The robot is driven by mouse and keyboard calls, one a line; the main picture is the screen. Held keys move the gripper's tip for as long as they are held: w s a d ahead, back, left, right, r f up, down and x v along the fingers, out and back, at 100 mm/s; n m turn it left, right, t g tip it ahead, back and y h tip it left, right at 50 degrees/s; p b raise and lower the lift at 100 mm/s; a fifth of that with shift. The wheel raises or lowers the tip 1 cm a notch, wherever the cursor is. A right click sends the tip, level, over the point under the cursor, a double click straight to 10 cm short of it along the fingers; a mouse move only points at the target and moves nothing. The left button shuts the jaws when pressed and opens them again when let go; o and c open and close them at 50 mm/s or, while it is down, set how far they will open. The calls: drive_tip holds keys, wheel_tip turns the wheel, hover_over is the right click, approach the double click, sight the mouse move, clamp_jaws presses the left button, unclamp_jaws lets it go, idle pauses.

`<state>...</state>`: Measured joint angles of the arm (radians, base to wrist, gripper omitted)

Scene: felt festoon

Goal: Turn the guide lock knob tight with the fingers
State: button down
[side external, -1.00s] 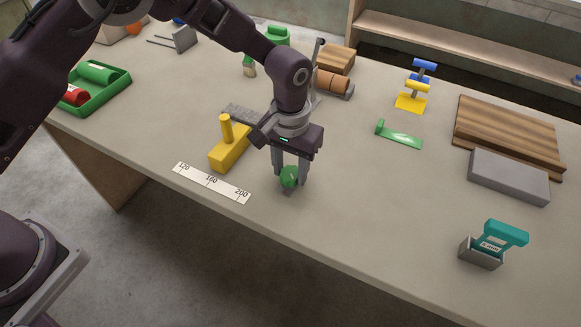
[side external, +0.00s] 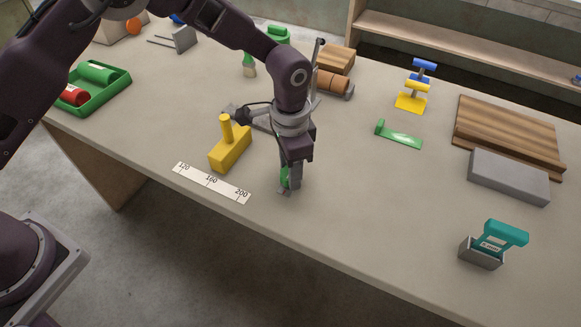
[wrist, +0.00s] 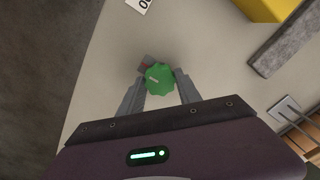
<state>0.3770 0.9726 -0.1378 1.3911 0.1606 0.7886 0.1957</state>
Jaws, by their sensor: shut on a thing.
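The guide lock knob is a green, scalloped knob (wrist: 160,79) with a pale pointer mark on its top. It sits low over a small grey block (wrist: 146,62) near the front edge of the table. My gripper (wrist: 160,84) points down with one finger on each side of the knob, shut on it. In the side external view the knob (side external: 284,177) shows as a green sliver, mostly hidden by the gripper's fingers (side external: 290,178).
A white scale strip (side external: 212,183) and a yellow block with an upright handle (side external: 230,152) lie left of the gripper. A grey bar (wrist: 288,40) is close by. A green bracket (side external: 400,135) stands to the right.

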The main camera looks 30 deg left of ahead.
drive_tip(key=shift+m, duration=0.3)
idle(0.4)
drive_tip(key=c, duration=0.8)
unclamp_jaws()
drive_tip(key=shift+c, duration=0.2)
wheel_tip(320, 180, up, 7)
drive_tip(key=shift+r, duration=0.1)
